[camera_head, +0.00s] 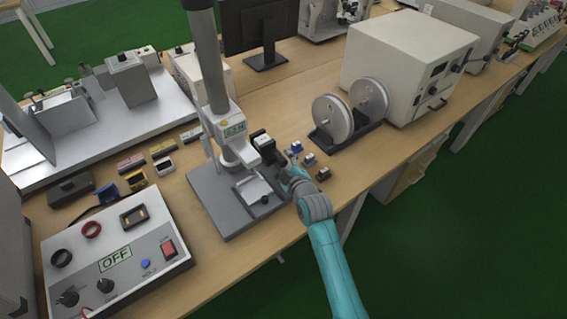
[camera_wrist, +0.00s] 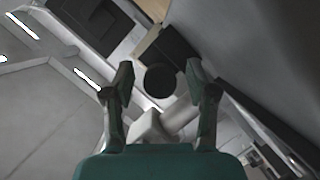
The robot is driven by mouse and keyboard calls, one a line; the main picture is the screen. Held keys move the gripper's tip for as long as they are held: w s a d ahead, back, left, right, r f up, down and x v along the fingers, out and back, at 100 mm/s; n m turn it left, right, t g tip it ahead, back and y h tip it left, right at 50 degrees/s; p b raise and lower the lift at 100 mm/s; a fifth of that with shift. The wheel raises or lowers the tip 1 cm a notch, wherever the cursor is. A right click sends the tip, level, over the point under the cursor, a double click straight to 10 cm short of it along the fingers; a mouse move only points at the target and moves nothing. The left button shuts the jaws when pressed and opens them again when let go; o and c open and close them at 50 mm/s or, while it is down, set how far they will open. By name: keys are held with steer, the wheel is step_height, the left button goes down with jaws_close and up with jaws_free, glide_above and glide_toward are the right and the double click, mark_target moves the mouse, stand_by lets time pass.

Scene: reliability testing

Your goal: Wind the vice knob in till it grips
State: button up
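The grey test stand (camera_head: 205,205) carries a small vice (camera_head: 252,189) with a light top, and a small dark knob (camera_head: 265,200) at its near side. My gripper (camera_head: 280,165) is beside the stand's head, partly hidden by my own wrist. In the wrist view my gripper (camera_wrist: 161,85) is open, with one finger on each side of a round black knob (camera_wrist: 160,79). The knob sits between the fingertips, with visible gaps on both sides. I cannot tell for sure that this is the knob seen on the vice.
The stand's column (camera_head: 212,70) and display head (camera_head: 232,130) rise close to my gripper. Small blocks (camera_head: 323,174) lie to its right, before a twin-disc device (camera_head: 333,118). The bench edge is near my arm.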

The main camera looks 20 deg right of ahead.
jaws_close()
steer(key=shift+m, duration=0.3)
steer(key=shift+m+g+y, duration=0.5)
steer(key=shift+m+y, duration=0.1)
steer(key=shift+m, duration=0.5)
steer(key=shift+m+g+y, duration=0.4)
steer(key=shift+m+y, duration=0.4)
steer(key=shift+m, duration=0.4)
steer(key=m+y, duration=0.2)
steer(key=m, duration=0.2)
steer(key=shift+g+y, duration=0.3)
steer(key=shift+y, duration=0.1)
steer(key=shift+m, duration=0.3)
